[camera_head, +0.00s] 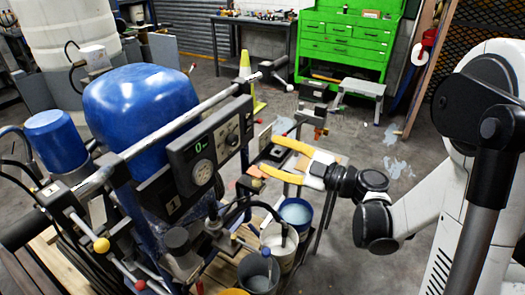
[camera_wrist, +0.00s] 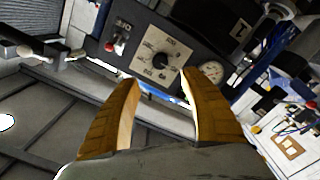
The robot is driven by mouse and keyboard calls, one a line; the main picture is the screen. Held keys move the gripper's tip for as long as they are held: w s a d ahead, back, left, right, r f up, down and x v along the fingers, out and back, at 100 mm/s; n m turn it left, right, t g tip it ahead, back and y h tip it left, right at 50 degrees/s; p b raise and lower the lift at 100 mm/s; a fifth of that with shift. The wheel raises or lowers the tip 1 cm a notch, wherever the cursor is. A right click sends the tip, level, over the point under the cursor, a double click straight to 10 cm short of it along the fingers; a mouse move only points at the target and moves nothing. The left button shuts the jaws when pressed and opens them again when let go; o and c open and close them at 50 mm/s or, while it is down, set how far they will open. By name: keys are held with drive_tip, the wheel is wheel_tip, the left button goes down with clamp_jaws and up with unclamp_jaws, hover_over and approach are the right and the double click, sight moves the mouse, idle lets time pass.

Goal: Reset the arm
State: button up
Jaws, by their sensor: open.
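My gripper (camera_head: 271,159) has two yellow fingers and is open, with nothing between them. In the head view it reaches left from my white arm, just right of the line striper's control box (camera_head: 208,140). In the wrist view my gripper (camera_wrist: 160,100) points toward a dark panel with a square dial plate and black knob (camera_wrist: 160,61). A red-tipped switch (camera_wrist: 119,46) and a round gauge (camera_wrist: 211,71) sit on either side of the knob. The fingers look apart from the panel, but the exact gap is hard to tell.
The line striper has a blue tank (camera_head: 138,108) and a long handlebar (camera_head: 180,122). Buckets (camera_head: 297,212) stand below my gripper. A green tool cabinet (camera_head: 345,38), a grey step stool (camera_head: 361,88) and a yellow cone (camera_head: 245,68) are behind. Open floor (camera_head: 320,265) lies at the front middle.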

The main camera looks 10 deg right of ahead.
idle(0.3)
drive_tip(key=w+d+r+m+t+h, duration=0.3)
drive_tip(key=d+r+m+t+h, duration=0.6)
drive_tip(key=d+r+m+h, duration=0.55)
drive_tip(key=s+d+f+m+g+h, duration=0.1)
drive_tip(key=s+f+m+g+h, duration=0.25)
drive_tip(key=s+f+g, duration=0.45)
drive_tip(key=s+a+f+g+y, duration=0.2)
drive_tip(key=s+a+f, duration=0.1)
drive_tip(key=s, duration=0.4)
drive_tip(key=s+a+f+g+y, duration=0.1)
drive_tip(key=s+a+f+g, duration=0.2)
drive_tip(key=s+f, duration=0.3)
drive_tip(key=shift+s+a+f+m+y, duration=0.2)
drive_tip(key=shift+s+a+m+y, duration=0.15)
drive_tip(key=shift+s, duration=0.7)
